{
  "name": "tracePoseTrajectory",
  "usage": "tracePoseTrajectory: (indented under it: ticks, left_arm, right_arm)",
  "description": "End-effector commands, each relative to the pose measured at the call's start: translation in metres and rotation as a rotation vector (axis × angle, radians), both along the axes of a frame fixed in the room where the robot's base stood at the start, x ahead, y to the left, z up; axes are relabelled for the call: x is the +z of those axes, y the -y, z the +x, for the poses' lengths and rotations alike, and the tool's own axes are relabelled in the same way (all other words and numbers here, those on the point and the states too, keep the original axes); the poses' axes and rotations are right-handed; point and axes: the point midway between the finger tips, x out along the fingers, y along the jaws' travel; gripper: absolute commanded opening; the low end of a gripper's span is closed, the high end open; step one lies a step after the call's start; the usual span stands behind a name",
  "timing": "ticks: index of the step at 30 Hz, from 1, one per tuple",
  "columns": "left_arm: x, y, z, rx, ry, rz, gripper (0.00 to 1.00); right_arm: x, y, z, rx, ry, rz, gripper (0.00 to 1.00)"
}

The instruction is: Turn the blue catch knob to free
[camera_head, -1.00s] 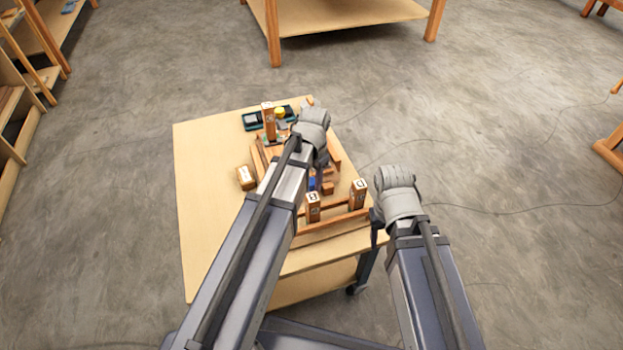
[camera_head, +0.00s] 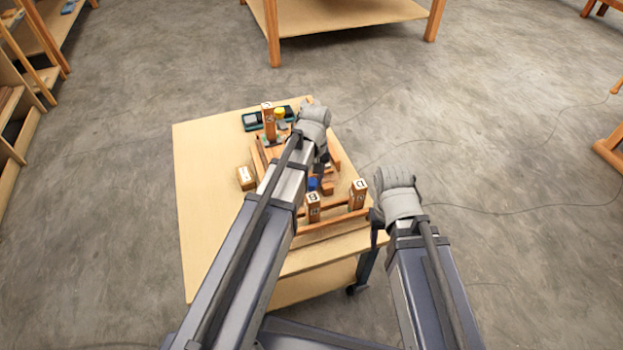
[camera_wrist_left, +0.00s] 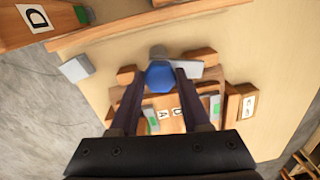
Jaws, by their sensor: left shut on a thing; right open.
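The blue catch knob (camera_wrist_left: 160,75) sits between the two finger tips of my left gripper (camera_wrist_left: 161,78) in the left wrist view, and the fingers are shut on it. In the head view the knob (camera_head: 313,184) shows as a small blue patch just below my left gripper (camera_head: 322,160), whose fingers are partly hidden by the wrist. A grey piece (camera_wrist_left: 187,68) lies right behind the knob. My right gripper (camera_head: 376,222) is open and empty by the table's right front edge, apart from the fixture.
Lettered wooden posts (camera_head: 313,203) stand at the fixture's front, and a tall one (camera_head: 268,121) at the back. A small wooden block (camera_head: 245,177) sits at left. The left of the table (camera_head: 200,200) is clear.

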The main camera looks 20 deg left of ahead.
Motion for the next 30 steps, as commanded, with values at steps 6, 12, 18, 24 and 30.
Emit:
tracePoseTrajectory:
  ticks: [6, 12, 18, 24, 30]
  left_arm:
    - [0.0, -0.0006, 0.0005, 0.149, 0.0, 0.001, 0.0]
    - [0.0, -0.0006, 0.0004, 0.239, 0.0, 0.001, 0.0]
    - [0.0, -0.0008, 0.0003, 0.286, 0.0, 0.001, 0.0]
    - [0.0, -0.0008, 0.0002, 0.302, -0.001, 0.001, 0.0]
    - [0.0, -0.0007, 0.0001, 0.303, -0.001, 0.001, 0.0]
  right_arm:
    - [0.0, 0.0, 0.0, 0.0, 0.0, 0.0, 0.5]
    - [0.0, 0.0, 0.0, 0.0, 0.0, 0.0, 0.5]
    - [0.0, 0.0, 0.0, 0.0, 0.0, 0.0, 0.5]
    - [0.0, 0.0, 0.0, 0.0, 0.0, 0.0, 0.5]
    - [0.0, 0.0, 0.0, 0.0, 0.0, 0.0, 0.5]
